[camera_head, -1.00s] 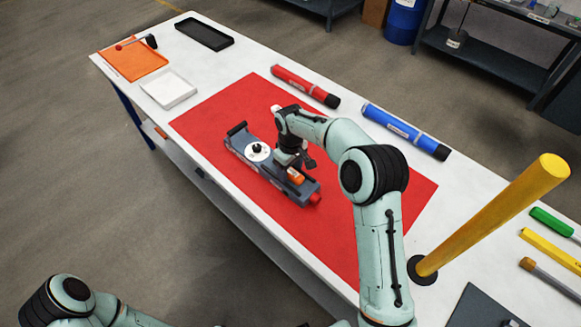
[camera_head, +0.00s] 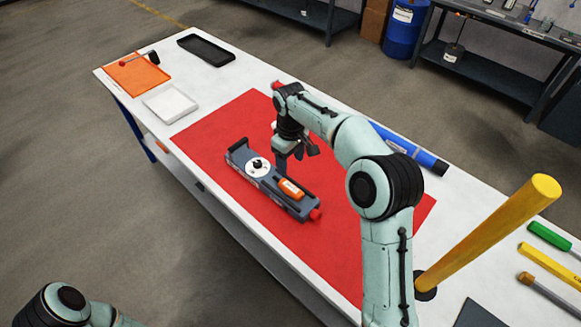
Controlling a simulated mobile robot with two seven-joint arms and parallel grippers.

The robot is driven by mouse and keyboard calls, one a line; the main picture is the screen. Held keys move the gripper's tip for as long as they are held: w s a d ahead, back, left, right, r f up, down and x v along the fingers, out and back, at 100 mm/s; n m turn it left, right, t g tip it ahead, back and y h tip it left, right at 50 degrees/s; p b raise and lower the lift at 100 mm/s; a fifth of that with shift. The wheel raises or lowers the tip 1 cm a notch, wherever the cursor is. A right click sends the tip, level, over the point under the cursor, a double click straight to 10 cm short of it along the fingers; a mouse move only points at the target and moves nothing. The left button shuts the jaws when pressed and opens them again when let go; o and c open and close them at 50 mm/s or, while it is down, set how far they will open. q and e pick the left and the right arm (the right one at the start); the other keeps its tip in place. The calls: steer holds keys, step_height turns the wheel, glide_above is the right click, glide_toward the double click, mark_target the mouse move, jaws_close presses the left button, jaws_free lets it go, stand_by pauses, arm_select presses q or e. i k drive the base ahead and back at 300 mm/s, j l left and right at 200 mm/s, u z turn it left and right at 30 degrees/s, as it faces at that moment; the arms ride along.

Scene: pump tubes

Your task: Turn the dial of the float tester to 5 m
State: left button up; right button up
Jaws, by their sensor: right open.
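The float tester (camera_head: 245,176) is a long grey device lying on the red mat (camera_head: 205,140). Its round white dial (camera_head: 257,168) with a black knob in the middle faces up near its left end. The dial's markings are too small to read. An orange float (camera_head: 291,189) lies in its right half, and a red cap (camera_head: 316,214) is at its right end. My right gripper (camera_head: 289,172) is open and empty, pointing down just behind the tester, right of the dial. My left gripper is out of view; only part of that arm shows at bottom left.
A yellow post (camera_head: 490,235) rises from the table at the right. A blue tube (camera_head: 425,160) lies behind my right arm; a red tube is mostly hidden by it. A white tray (camera_head: 170,104), black tray (camera_head: 206,48) and orange mat (camera_head: 137,73) are at the far left.

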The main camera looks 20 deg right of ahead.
mark_target(257, 163)
steer(key=k+j, duration=0.7)
steer(key=k, duration=0.2)
